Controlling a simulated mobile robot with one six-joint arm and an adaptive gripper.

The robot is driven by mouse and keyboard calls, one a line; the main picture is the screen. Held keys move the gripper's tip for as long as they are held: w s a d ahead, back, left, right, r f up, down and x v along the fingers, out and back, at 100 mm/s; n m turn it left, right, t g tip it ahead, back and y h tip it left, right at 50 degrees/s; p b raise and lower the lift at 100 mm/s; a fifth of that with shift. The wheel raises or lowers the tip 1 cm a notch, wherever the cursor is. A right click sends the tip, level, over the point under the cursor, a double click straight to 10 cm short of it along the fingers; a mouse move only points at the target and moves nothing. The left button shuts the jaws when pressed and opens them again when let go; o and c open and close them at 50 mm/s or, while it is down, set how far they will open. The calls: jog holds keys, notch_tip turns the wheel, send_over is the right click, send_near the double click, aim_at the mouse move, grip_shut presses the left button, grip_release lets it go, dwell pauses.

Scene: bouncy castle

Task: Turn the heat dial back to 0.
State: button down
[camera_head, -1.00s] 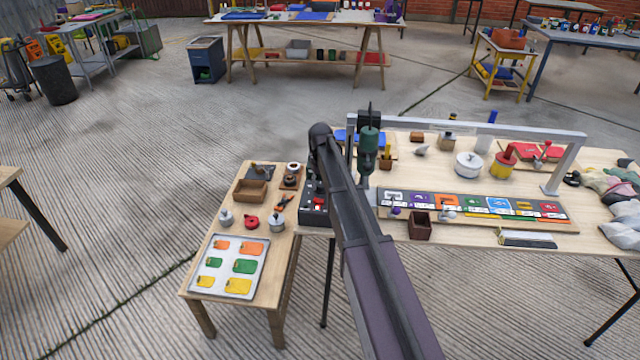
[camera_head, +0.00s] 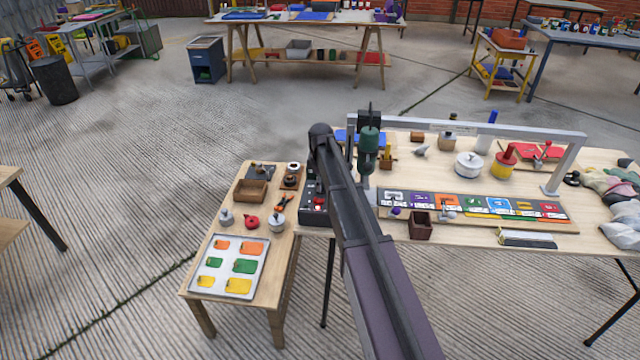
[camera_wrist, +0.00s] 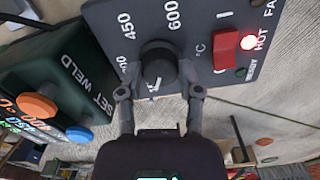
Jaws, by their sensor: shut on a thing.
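The heat dial (camera_wrist: 158,62) is a round black knob on a dark grey control panel (camera_wrist: 200,18), seen in the wrist view. My gripper (camera_wrist: 160,92) is shut on the dial, one finger at each side of it. A white mark on the dial points down in the picture, toward my gripper. The printed numbers 600 and 450 are readable above and left of the dial, and a further number at the left is partly cut off. I cannot see a 0. In the head view my arm hides the gripper and dial; part of the panel (camera_head: 313,217) shows.
Beside the dial are a red switch (camera_wrist: 222,52) and a lit red lamp (camera_wrist: 249,42) by the word HOT. A dark green box (camera_wrist: 45,80) with orange and blue buttons stands close at the left. A side table (camera_head: 215,310) holds a tray and small tools.

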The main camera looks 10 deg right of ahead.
jog(key=n, duration=0.5)
jog(key=shift+n, duration=0.3)
jog(key=n, duration=0.5)
jog(key=shift+n, duration=0.3)
jog(key=shift+c, duration=1.3)
grip_release()
jog(key=shift+r, duration=0.1)
